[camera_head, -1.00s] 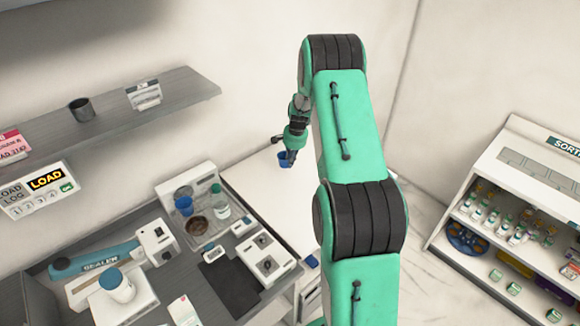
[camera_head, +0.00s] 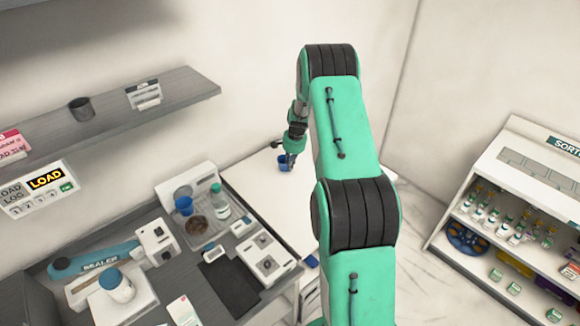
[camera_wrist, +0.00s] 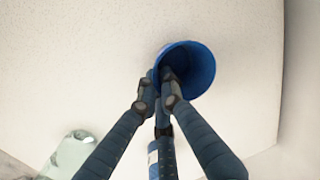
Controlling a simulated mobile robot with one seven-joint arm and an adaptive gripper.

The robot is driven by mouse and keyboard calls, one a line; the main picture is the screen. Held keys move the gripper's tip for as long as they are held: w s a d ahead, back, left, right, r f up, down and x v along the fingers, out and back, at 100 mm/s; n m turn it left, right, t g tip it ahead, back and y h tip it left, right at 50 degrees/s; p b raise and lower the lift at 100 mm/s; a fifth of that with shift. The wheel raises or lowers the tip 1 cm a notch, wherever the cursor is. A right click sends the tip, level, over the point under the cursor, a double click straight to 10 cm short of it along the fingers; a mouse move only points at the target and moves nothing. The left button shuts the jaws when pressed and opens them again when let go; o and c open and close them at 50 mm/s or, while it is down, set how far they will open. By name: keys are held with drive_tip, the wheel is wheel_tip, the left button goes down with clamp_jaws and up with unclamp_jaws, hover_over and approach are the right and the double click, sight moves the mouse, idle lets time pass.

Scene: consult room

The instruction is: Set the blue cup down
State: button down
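A blue cup (camera_head: 284,164) is at my gripper (camera_head: 291,155) over the far part of a white tabletop (camera_head: 262,190). In the wrist view the fingers (camera_wrist: 163,82) close on the near rim of the blue cup (camera_wrist: 202,68), and its open mouth shows. The pale tabletop (camera_wrist: 90,60) fills most of that view behind the cup. I cannot tell whether the cup's base touches it. A second blue cup (camera_head: 183,205) stands in a tray on the grey bench at left.
The white tabletop around the held cup looks mostly clear. A pale greenish, see-through item (camera_wrist: 68,153) shows at the wrist view's lower left. A bottle (camera_head: 219,200) and a brown bowl (camera_head: 196,227) share the tray. A shelf unit (camera_head: 510,200) stands at right.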

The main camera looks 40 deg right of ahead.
drive_tip(key=shift+f, duration=0.15)
drive_tip(key=c, duration=1.9)
unclamp_jaws()
drive_tip(key=shift+c, duration=0.2)
wheel_tip(320, 180, up, 12)
drive_tip(key=s, duration=0.2)
drive_tip(key=shift+d, duration=0.2)
drive_tip(key=shift+w, duration=0.1)
